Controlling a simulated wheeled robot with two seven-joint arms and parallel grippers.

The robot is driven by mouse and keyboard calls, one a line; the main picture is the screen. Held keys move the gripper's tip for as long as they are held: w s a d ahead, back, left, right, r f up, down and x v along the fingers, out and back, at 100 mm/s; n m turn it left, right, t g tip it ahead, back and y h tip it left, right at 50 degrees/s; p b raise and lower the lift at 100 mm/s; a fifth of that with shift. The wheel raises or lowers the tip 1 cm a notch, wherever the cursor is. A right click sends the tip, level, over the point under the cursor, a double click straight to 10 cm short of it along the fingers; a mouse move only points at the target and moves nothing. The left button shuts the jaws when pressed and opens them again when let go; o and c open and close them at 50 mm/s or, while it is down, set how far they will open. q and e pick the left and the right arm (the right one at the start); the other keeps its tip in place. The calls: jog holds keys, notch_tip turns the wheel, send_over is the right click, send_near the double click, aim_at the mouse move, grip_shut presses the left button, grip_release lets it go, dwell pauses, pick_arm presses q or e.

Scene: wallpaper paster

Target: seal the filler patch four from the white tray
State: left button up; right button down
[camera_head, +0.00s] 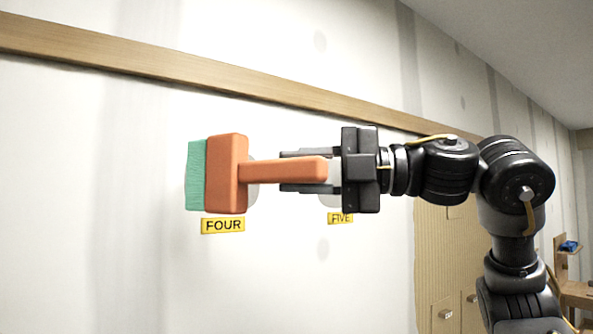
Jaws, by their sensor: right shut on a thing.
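My right gripper (305,171) is shut on the orange handle of a brush (227,174), held sideways in front of the white wall. The brush's green bristles (195,175) point left. The brush head is just above the yellow label FOUR (223,226) and covers most of a pale grey round patch (253,193) there. I cannot tell whether the bristles touch the wall. A second pale patch (329,200) above the label FIVE (341,218) is partly hidden by the gripper. My left gripper and the white tray are not in view.
A wooden rail (180,73) runs across the wall above the brush. The wall left of the brush is clear.

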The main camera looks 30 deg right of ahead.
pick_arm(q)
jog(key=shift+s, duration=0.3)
pick_arm(e)
jog(key=shift+s, duration=0.1)
